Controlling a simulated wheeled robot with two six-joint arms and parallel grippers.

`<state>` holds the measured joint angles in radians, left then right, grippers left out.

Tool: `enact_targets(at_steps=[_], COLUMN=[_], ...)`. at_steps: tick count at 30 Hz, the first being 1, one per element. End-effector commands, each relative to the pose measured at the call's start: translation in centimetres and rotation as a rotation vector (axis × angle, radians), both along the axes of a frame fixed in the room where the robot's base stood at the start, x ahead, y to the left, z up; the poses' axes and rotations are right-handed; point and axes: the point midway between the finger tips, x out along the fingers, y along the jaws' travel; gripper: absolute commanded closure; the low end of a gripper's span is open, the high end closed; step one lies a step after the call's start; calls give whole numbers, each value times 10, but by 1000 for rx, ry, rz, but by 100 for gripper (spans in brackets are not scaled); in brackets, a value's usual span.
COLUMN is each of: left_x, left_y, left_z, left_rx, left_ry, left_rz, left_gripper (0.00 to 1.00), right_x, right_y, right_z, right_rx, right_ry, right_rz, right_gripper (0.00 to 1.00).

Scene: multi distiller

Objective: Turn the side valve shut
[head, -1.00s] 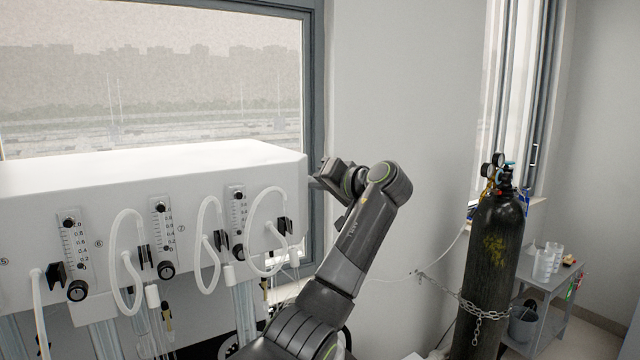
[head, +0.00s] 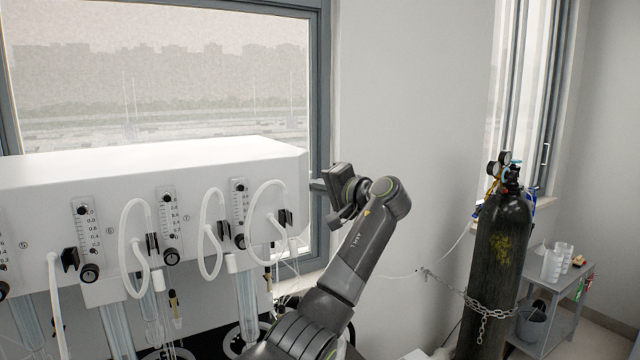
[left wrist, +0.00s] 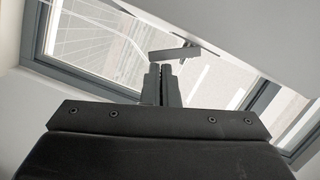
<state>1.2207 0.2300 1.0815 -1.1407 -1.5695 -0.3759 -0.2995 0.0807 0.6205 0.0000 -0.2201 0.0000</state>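The side valve shows in the left wrist view as a flat grey handle (left wrist: 175,52) beside the white distiller housing (left wrist: 225,30). My left gripper (left wrist: 161,70) points at it from below; the two fingers lie close together with nothing visible between them. The fingertips are just short of the handle in the picture; contact cannot be told. In the head view my left gripper (head: 340,190) is just right of the distiller (head: 150,170), in front of the window frame, its fingertips hard to make out. The valve is not clear there. My right gripper is out of view.
Flow meters with black knobs (head: 89,272) and white hoses (head: 128,235) line the distiller front. A chained black gas cylinder (head: 497,260) stands at the right, beside a small grey cart (head: 570,280). The wall between arm and cylinder is clear.

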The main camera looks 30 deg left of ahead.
Motion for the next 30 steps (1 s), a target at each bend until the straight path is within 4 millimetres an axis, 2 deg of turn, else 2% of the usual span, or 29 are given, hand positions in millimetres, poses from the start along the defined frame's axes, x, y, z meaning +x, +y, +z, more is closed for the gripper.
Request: enact_targets(at_steps=[15,30], left_x=[-5,-6], left_y=[5,6], left_z=[-7,-9], left_rx=[127,127], left_ry=[206,206], left_rz=[4,6], left_gripper=[100,100], right_x=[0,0], right_y=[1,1], right_z=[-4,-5], right_rx=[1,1], right_ry=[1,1], right_rz=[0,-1], right_gripper=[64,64])
